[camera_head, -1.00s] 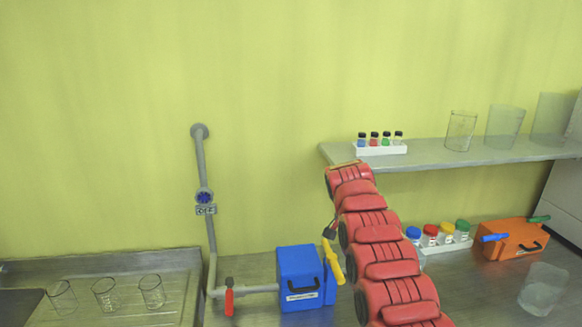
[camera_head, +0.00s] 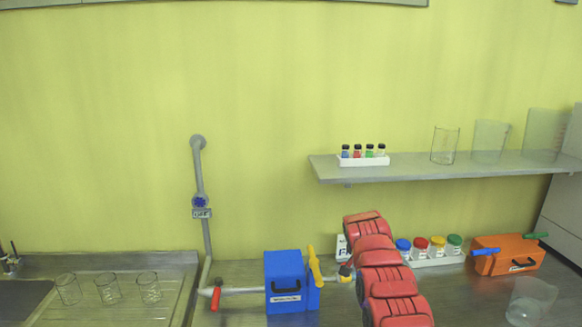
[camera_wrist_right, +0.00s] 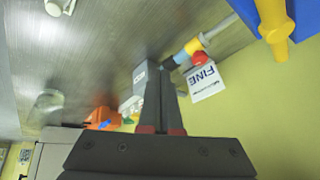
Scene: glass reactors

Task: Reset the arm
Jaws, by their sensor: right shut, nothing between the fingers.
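My right arm (camera_head: 380,270) is red and segmented and rises from the bottom right of the head view, in front of the counter. Its gripper is hidden in the head view. In the right wrist view my right gripper (camera_wrist_right: 163,95) shows dark fingers close together, shut and empty. The fingers point toward the counter area near a white sign reading FINE (camera_wrist_right: 207,80). My left gripper is not in view.
A blue box (camera_head: 285,278) with a yellow handle (camera_head: 315,265) stands left of the arm. Colored-lid jars (camera_head: 437,245) and an orange box (camera_head: 505,256) stand right. A shelf (camera_head: 430,173) holds vials (camera_head: 364,153) and glassware. Beakers (camera_head: 108,288) stand at left.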

